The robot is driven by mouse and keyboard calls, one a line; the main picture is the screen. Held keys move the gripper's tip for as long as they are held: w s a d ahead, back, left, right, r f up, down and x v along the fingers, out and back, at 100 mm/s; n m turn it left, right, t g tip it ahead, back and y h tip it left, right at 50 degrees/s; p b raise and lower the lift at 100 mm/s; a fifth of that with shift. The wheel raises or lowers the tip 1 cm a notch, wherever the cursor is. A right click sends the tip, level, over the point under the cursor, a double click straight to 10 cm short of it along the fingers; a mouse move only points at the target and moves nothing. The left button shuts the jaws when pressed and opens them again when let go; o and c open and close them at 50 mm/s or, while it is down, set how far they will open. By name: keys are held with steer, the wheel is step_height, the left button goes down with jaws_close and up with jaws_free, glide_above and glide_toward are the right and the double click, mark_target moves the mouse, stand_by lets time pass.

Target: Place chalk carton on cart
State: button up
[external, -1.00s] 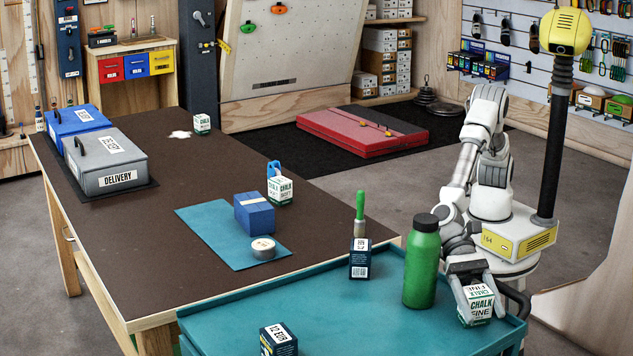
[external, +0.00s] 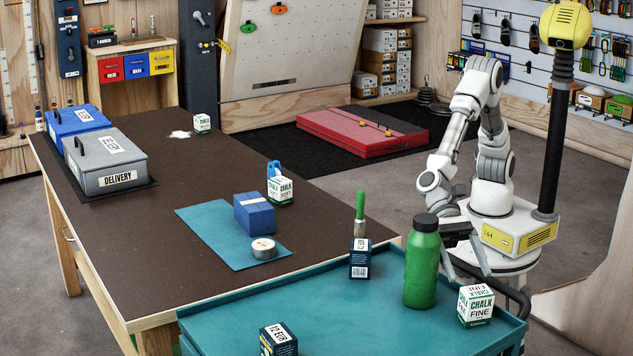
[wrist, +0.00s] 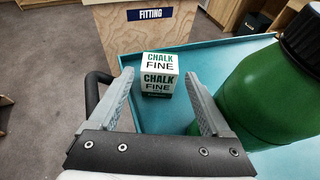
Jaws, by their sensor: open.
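The white and green chalk carton marked CHALK FINE (external: 476,307) stands upright on the right corner of the teal cart (external: 370,322). In the wrist view the carton (wrist: 160,75) shows ahead of the fingers, on the teal surface near its edge. My gripper (external: 468,270) is open and empty, behind and a little above the carton, clear of it. The green bottle partly hides my gripper in the external view. Another chalk carton, marked SOFT (external: 280,190), stands on the brown table, and a similar small carton (external: 202,124) stands at its far end.
A tall green bottle (external: 421,268) stands on the cart left of the carton, close to my right finger in the wrist view. Dark boxes (external: 360,259) (external: 278,340) also stand on the cart. The middle of the cart is clear.

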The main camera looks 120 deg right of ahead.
steer(key=shift+v, duration=1.15)
steer(key=shift+r, duration=0.1)
steer(key=s+d+r+n+g+h, duration=0.2)
steer(key=s+d+r+n+h, duration=0.35)
steer(key=s+d+n, duration=0.85)
steer(key=s+d+n+t+h, duration=0.1)
steer(key=s+d+n+h, duration=0.2)
steer(key=s+d, duration=0.4)
steer(key=s+d+n+t+h, duration=0.1)
steer(key=s+d+n+h, duration=0.3)
steer(key=d, duration=1)
steer(key=s+n, duration=0.1)
steer(key=s, duration=0.2)
steer(key=shift+n, duration=0.3)
steer(key=shift+s+f, duration=0.1)
